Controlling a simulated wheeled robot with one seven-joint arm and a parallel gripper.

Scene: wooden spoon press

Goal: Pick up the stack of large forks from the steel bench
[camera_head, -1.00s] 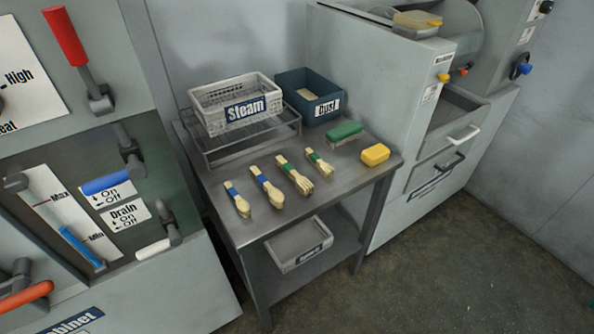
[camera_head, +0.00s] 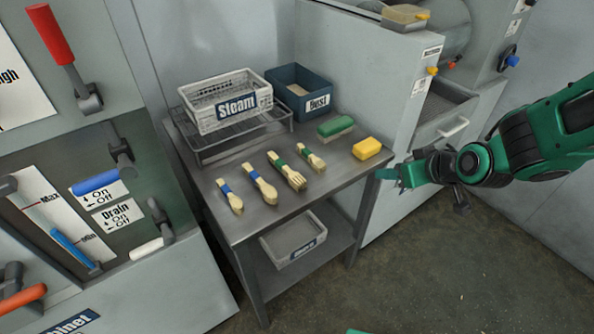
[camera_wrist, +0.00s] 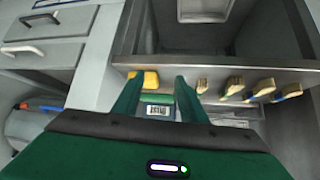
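The large forks (camera_head: 287,171), pale wood bound with a green band, lie on the steel bench (camera_head: 262,214) between a blue-banded spoon stack (camera_head: 260,185) and the smaller green-banded forks (camera_head: 311,158). They also show in the wrist view (camera_wrist: 233,85), right of the fingers. My gripper (camera_head: 385,174) is off the bench's right edge, beside the yellow block and apart from the forks. In the wrist view its two green fingers (camera_wrist: 158,78) are spread with nothing held between them.
A yellow block (camera_head: 367,148) and a green brush (camera_head: 335,127) lie at the bench's right side. Another spoon stack (camera_head: 230,197) lies at left. The Steam crate (camera_head: 227,100) on a rack and a blue bin (camera_head: 299,90) stand behind. A grey tray (camera_head: 293,240) sits on the lower shelf.

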